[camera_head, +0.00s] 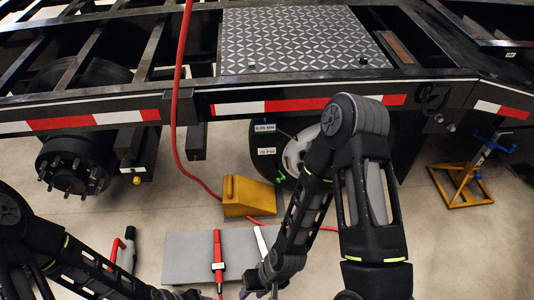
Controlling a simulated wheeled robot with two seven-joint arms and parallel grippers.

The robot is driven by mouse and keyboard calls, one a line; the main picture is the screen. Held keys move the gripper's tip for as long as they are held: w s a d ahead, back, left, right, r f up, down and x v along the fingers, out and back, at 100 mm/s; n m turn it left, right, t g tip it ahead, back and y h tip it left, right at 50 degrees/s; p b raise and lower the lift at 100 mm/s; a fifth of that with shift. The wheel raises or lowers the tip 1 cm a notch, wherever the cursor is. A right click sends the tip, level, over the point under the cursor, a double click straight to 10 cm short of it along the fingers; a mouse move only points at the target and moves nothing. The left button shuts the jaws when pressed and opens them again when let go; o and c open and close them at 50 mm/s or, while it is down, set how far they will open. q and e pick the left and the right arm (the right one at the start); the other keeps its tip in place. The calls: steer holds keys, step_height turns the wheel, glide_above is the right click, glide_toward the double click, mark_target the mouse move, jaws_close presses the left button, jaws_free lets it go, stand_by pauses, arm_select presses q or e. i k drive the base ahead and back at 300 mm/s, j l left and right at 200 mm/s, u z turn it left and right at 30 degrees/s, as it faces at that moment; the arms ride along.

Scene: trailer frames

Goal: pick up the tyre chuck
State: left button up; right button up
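I cannot tell for certain which item is the tyre chuck. A slim red tool (218,248) with a white label lies on a grey mat (187,262) on the floor. A pale, narrow item (261,242) lies to its right, partly hidden by my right arm. My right gripper (258,288) is low in the picture, near the mat's front edge, right of the red tool's lower end. My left gripper (190,295) is at the bottom edge, left of that end and mostly cut off. The fingers of both are too small and dark to read.
A red hose (175,110) hangs past the trailer frame (230,103) to the floor behind a yellow chock (250,197). A labelled tyre (263,140) stands behind my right arm. A red-and-grey tool (127,250) lies left of the mat. A yellow stand (460,185) is at right.

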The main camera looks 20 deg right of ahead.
mark_target(218, 265)
steer(key=i+j, duration=0.15)
steer(key=j, duration=0.2)
steer(key=i+j, duration=0.2)
steer(key=j, duration=0.15)
steer(key=z, duration=1.75)
